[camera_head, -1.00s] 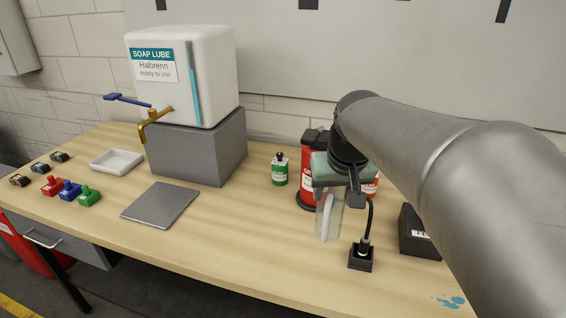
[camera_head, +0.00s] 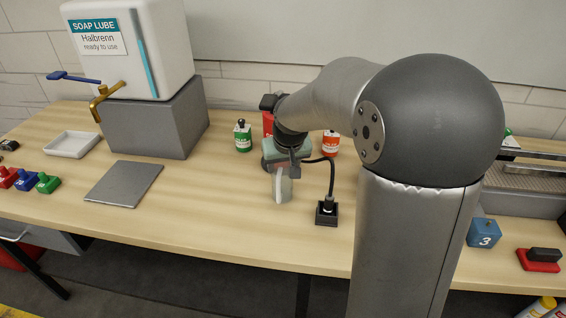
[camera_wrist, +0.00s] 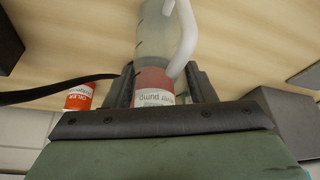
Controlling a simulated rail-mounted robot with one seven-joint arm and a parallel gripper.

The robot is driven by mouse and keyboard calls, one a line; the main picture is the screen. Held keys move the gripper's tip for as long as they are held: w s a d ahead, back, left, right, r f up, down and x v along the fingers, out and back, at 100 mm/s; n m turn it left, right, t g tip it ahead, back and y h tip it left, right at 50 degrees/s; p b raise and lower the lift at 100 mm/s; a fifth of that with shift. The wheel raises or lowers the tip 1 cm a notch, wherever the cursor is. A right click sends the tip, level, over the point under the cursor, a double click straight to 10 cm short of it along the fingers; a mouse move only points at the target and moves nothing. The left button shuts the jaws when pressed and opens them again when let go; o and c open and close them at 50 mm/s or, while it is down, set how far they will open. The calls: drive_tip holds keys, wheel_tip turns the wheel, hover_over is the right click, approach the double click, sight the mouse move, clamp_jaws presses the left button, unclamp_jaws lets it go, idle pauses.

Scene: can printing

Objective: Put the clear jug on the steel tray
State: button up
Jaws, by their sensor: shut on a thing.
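The clear jug (camera_head: 284,190) is a see-through vessel with a pale handle. It hangs below my gripper (camera_head: 285,167), left of a small black socket box. In the wrist view the jug (camera_wrist: 155,35) sits between the two fingers of my gripper (camera_wrist: 163,88), which are shut on it. Its handle is on the right there. A red labelled thing shows behind or through its lower part. I cannot tell whether its base is clear of the bench. The steel tray (camera_head: 125,184) is a flat grey plate lying empty on the bench, well left of the jug.
A black socket box (camera_head: 327,213) with an upright cable stands right of the jug. A green-labelled bottle (camera_head: 243,136) and a red-labelled bottle (camera_head: 331,142) stand behind. The soap dispenser's grey block (camera_head: 155,125) is behind the tray. The bench between jug and tray is clear.

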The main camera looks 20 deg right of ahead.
drive_tip(key=shift+f, duration=0.1)
drive_tip(key=o, duration=1.3)
drive_tip(key=v, duration=1.2)
drive_tip(key=shift+o, duration=0.4)
drive_tip(key=s+a+f+g, duration=0.1)
drive_tip(key=s+f, duration=0.3)
drive_tip(key=s, duration=0.3)
drive_tip(key=s+a+f+g, duration=0.1)
drive_tip(key=s+f, duration=0.3)
drive_tip(key=s, duration=0.4)
drive_tip(key=s+a+f+n+g, duration=0.1)
drive_tip(key=s+a+f+g, duration=0.1)
drive_tip(key=s+f, duration=0.3)
drive_tip(key=s, duration=0.3)
drive_tip(key=shift+a+y, duration=0.3)
